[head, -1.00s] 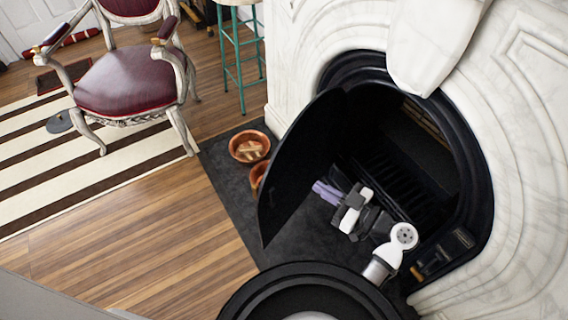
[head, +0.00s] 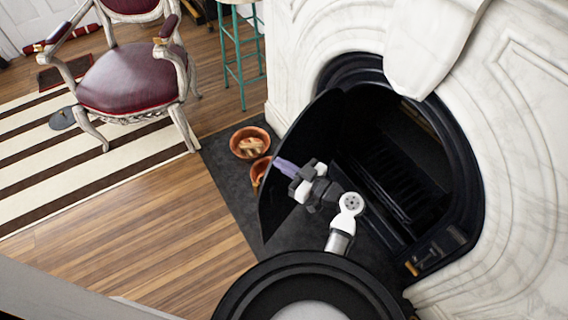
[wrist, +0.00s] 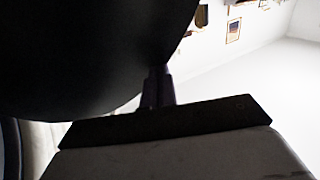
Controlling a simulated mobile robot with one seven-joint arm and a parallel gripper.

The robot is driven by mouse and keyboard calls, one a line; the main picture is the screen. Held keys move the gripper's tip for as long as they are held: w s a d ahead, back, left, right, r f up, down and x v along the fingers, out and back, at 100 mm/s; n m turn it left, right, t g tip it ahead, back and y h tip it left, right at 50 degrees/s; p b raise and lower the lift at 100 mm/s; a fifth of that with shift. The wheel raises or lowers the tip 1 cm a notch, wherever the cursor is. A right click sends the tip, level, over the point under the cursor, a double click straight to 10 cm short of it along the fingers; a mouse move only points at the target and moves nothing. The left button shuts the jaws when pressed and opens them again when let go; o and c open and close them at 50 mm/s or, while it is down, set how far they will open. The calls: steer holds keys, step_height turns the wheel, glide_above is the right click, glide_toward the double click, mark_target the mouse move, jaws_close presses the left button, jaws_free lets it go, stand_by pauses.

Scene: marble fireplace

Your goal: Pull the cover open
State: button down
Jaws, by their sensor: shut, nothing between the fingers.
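The cover (head: 292,130) is a black, curved-edged panel at the fireplace opening. It stands swung out to the left, with the opening (head: 410,150) exposed. My gripper (head: 281,165) is shut and empty, in front of the cover's inner face with its purple fingers pointing at it. In the wrist view, the shut fingers (wrist: 157,88) reach up to a large dark surface, which looks like the cover (wrist: 90,50). I cannot tell for sure whether the fingertips touch it.
White marble (head: 520,150) surrounds the opening. A red-seated chair (head: 130,80) and a green-legged stool (head: 238,60) stand farther back. Wood floor at left is open.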

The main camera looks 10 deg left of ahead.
steer(key=b+x, duration=0.5)
steer(key=x, duration=0.7)
steer(key=shift+w, duration=0.2)
steer(key=shift+s+d, duration=0.15)
